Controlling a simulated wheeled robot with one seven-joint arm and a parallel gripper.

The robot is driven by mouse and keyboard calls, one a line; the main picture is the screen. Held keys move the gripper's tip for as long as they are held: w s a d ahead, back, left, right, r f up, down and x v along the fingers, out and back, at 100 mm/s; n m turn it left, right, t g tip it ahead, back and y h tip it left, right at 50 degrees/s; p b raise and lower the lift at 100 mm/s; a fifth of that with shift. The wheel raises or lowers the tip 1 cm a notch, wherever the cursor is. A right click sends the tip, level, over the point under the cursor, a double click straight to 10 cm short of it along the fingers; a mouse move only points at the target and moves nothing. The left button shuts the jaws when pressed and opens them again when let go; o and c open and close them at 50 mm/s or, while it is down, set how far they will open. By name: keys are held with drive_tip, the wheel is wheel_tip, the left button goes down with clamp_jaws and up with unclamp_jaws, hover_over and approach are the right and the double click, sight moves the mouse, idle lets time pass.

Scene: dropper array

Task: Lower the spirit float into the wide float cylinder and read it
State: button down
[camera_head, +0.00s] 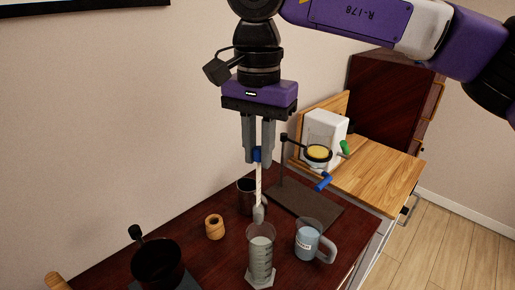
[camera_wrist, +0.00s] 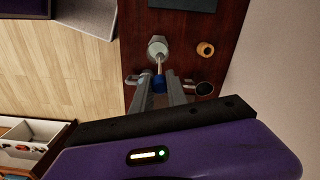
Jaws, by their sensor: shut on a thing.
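The spirit float (camera_head: 259,190) has a blue top band, a pale stem and a grey bulb, and hangs upright from my gripper (camera_head: 257,154). My gripper is shut on its blue band (camera_wrist: 159,83). The grey bulb appears just over the mouth of the wide float cylinder (camera_head: 262,262), a clear graduated cylinder on a pale foot. I cannot tell whether the bulb tip is inside the rim. In the wrist view the float lines up with the cylinder's pale foot (camera_wrist: 158,46).
A labelled jug (camera_head: 308,243) stands close right of the cylinder. A dark cup (camera_head: 247,196) and a wooden ring (camera_head: 214,227) stand behind and left. A stand with a ring and yellow dish (camera_head: 318,153) is at back right. A black pot (camera_head: 158,265) is front left.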

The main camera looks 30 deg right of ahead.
sight(259, 207)
drive_tip(key=shift+f, duration=0.2)
drive_tip(key=shift+f+b, duration=6)
drive_tip(key=shift+f, duration=2.25)
